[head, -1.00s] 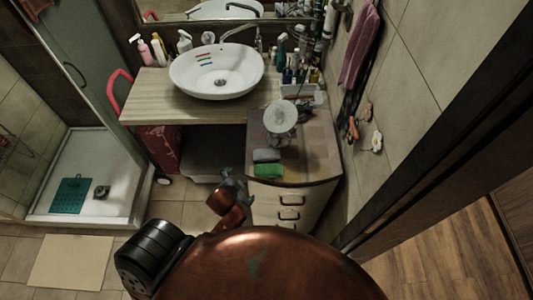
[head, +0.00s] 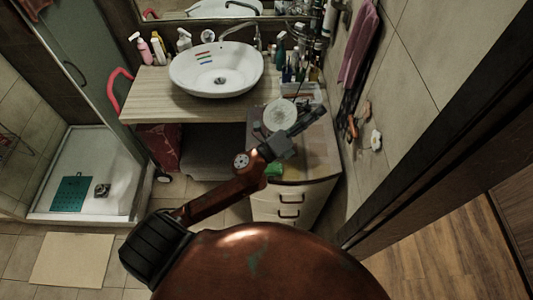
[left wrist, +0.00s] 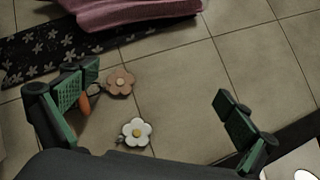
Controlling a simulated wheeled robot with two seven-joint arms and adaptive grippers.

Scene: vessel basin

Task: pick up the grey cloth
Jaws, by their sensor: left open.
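My left gripper (head: 308,120) is over the cabinet top (head: 322,155) in the head view, reaching toward the wall on the right. In the left wrist view (left wrist: 156,88) its green-padded fingers are spread wide with nothing between them. I cannot make out a grey cloth now; my arm and gripper cover the part of the cabinet top where a greyish folded piece lay earlier. A bright green pad (head: 274,169) shows beside my gripper near the cabinet's front edge. My right gripper is not in view.
A round pale dish (head: 280,114) stands close beside my gripper. Flower hooks (head: 375,140) and a pink towel (head: 358,45) hang on the right wall. A white basin (head: 217,70) and several bottles stand on the wooden counter (head: 150,95).

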